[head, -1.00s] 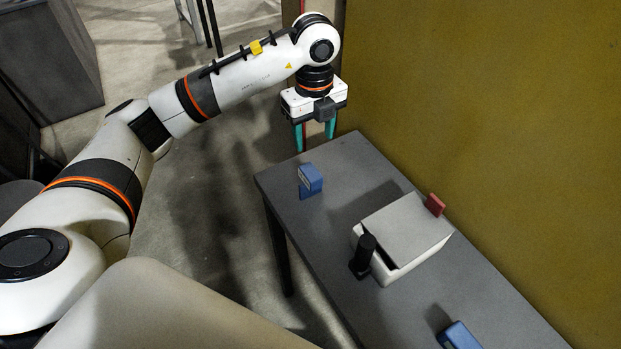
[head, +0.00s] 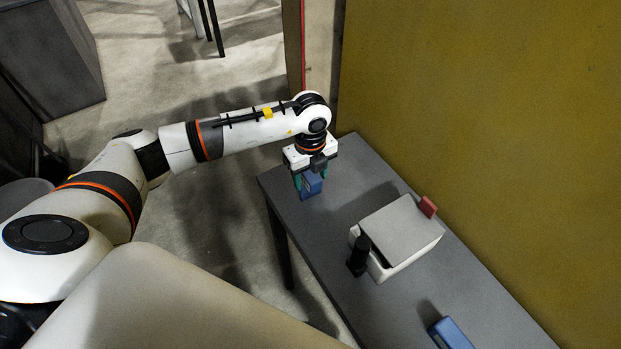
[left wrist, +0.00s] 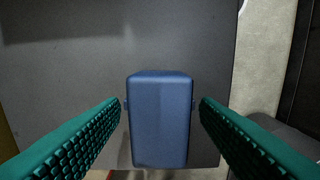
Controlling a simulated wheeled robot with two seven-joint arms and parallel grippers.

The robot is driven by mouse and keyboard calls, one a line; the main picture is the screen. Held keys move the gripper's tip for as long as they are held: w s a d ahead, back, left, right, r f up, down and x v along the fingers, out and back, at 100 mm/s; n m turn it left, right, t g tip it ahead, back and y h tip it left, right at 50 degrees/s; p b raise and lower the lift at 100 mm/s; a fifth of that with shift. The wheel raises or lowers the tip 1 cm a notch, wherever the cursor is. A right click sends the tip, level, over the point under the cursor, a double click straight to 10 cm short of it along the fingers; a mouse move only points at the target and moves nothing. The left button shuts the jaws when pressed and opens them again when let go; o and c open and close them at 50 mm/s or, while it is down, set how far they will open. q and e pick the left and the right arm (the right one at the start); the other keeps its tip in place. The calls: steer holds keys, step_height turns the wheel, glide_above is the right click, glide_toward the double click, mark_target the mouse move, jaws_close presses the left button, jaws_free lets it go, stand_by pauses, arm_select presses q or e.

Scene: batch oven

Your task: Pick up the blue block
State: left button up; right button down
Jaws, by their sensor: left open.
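A blue block (head: 311,186) stands near the far left end of the grey table. My left gripper (head: 311,178) is over it, pointing down, with its green fingers on either side. In the left wrist view the blue block (left wrist: 160,118) lies between the two open fingers (left wrist: 160,115), with a small gap visible on each side. A second blue object (head: 452,333) lies at the near end of the table, partly cut off by the frame. My right gripper is not in view.
A white box with a grey lid (head: 400,232) stands mid-table. A black cylinder (head: 359,255) is at its left side and a red piece (head: 428,206) at its far right corner. A yellow-brown wall (head: 490,130) rises behind the grey table (head: 345,150).

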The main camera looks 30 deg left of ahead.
arm_select(q)
steer(key=c, duration=1.1)
steer(key=shift+r, duration=0.1)
